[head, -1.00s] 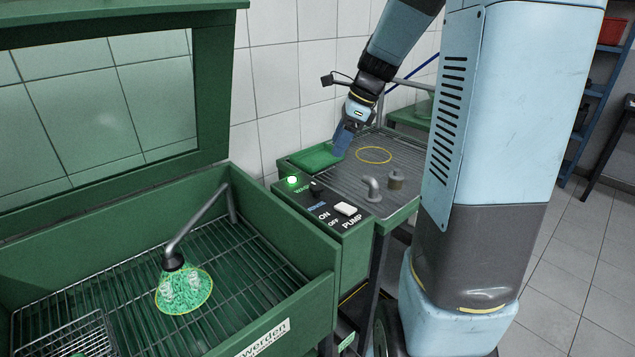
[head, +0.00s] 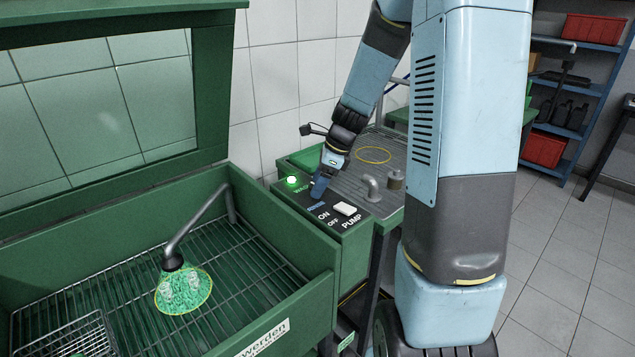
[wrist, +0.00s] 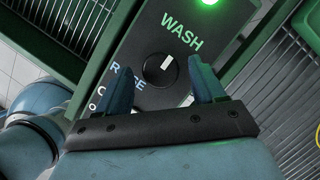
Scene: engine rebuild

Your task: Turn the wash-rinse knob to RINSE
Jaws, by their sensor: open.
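The wash-rinse knob (wrist: 160,69) is a round black knob with a white pointer line on the dark control panel. In the wrist view its line points up toward the word WASH (wrist: 182,40). The word RINSE (wrist: 126,76) lies to its left, partly covered by a finger. My gripper (wrist: 163,88) is open, with one blue finger on each side of the knob, a little short of it in the picture. Contact cannot be told. In the head view my gripper (head: 318,188) is over the panel and hides the knob.
A green lamp (head: 292,182) is lit beside WASH. A white PUMP switch (head: 346,209) sits near the gripper. The green washing basin (head: 290,255) with its nozzle is left. A grey ribbed top with pipe stubs (head: 372,188) lies behind right.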

